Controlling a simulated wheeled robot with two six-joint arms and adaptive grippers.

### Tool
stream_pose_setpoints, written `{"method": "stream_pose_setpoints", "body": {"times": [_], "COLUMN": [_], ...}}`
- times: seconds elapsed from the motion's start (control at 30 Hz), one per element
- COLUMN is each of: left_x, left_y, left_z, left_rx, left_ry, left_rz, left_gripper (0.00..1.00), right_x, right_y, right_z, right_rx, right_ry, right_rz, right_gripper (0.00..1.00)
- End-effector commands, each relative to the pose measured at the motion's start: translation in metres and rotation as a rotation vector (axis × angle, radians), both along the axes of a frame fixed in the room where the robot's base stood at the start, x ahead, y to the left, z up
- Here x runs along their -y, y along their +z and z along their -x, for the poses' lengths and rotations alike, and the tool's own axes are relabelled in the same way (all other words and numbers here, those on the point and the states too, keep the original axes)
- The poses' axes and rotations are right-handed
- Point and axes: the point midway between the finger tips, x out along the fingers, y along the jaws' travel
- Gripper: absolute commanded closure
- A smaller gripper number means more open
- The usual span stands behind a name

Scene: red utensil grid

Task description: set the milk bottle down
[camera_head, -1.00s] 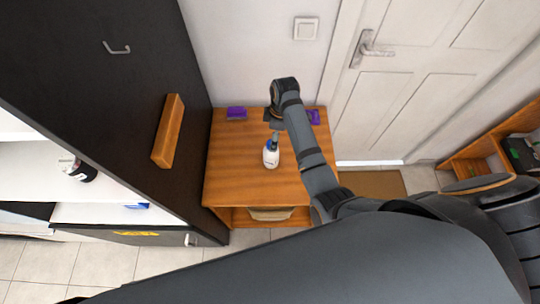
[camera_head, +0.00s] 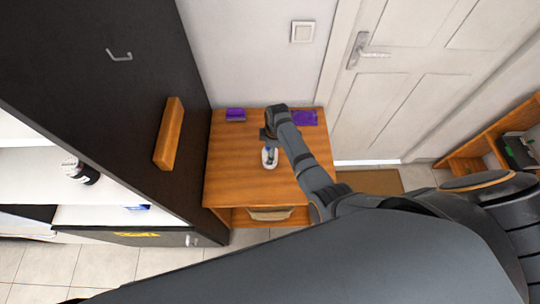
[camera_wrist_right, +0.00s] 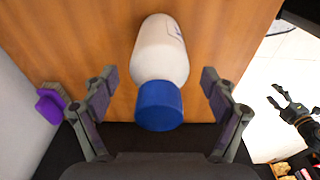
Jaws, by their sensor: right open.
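The milk bottle (camera_head: 269,159) is white with a blue cap and stands on the wooden table (camera_head: 240,180). In the right wrist view the bottle (camera_wrist_right: 160,50) lies between the fingers, its cap toward my palm. My right gripper (camera_head: 268,146) is at the bottle's top in the head view. In the wrist view this gripper (camera_wrist_right: 160,82) is open, with a gap on each side of the bottle. A dark gripper at the right of the wrist view, apparently my left gripper (camera_wrist_right: 273,95), has its fingers spread and empty, away from the bottle.
A purple item (camera_head: 236,114) lies at the table's back left, and a purple cloth (camera_head: 304,118) at the back right. A dark cabinet (camera_head: 120,90) borders the table on the left, a white door (camera_head: 400,100) stands behind right. The table front is clear.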

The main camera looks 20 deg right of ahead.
Motion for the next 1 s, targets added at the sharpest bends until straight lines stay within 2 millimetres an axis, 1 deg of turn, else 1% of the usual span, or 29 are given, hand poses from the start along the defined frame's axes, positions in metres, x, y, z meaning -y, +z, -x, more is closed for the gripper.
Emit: {"method": "stream_pose_setpoints", "body": {"times": [0.03, 0.1, 0.3, 0.33, 0.9, 0.93, 0.97, 1.0], "left_x": [-0.0001, -0.0001, -0.0002, -0.0002, -0.0006, -0.0006, -0.0007, -0.0007], "left_y": [-0.0002, -0.0001, -0.0003, -0.0003, -0.0003, -0.0002, -0.0002, -0.0002], "left_z": [-0.0003, -0.0004, -0.0007, -0.0007, -0.0008, -0.0006, -0.0007, -0.0006], "left_rx": [0.001, 0.001, 0.001, 0.001, 0.001, 0.001, 0.001, 0.001], "left_ry": [0.0, 0.0, 0.0, 0.0, 0.0, 0.0, 0.0, 0.0], "left_rz": [0.0, 0.0, 0.0, 0.0, -0.001, -0.001, -0.001, -0.001], "left_gripper": [0.41, 0.41, 0.41, 0.41, 0.41, 0.41, 0.41, 0.41], "right_x": [-0.0003, -0.0009, -0.001, -0.0009, -0.0008, -0.0009, -0.001, -0.001], "right_y": [-0.0066, -0.0114, -0.0127, -0.0127, -0.0127, -0.0119, -0.0119, -0.0119], "right_z": [0.0004, 0.0002, -0.0001, 0.0, 0.0003, -0.0005, -0.0004, -0.0004], "right_rx": [-0.002, -0.001, 0.001, 0.001, 0.0, 0.001, 0.001, 0.001], "right_ry": [0.0, -0.001, -0.001, -0.001, -0.001, -0.001, -0.001, -0.001], "right_rz": [0.0, 0.001, 0.0, 0.0, 0.001, 0.0, 0.0, 0.0], "right_gripper": [0.14, 0.14, 0.14, 0.16, 0.92, 0.92, 1.0, 1.0]}}
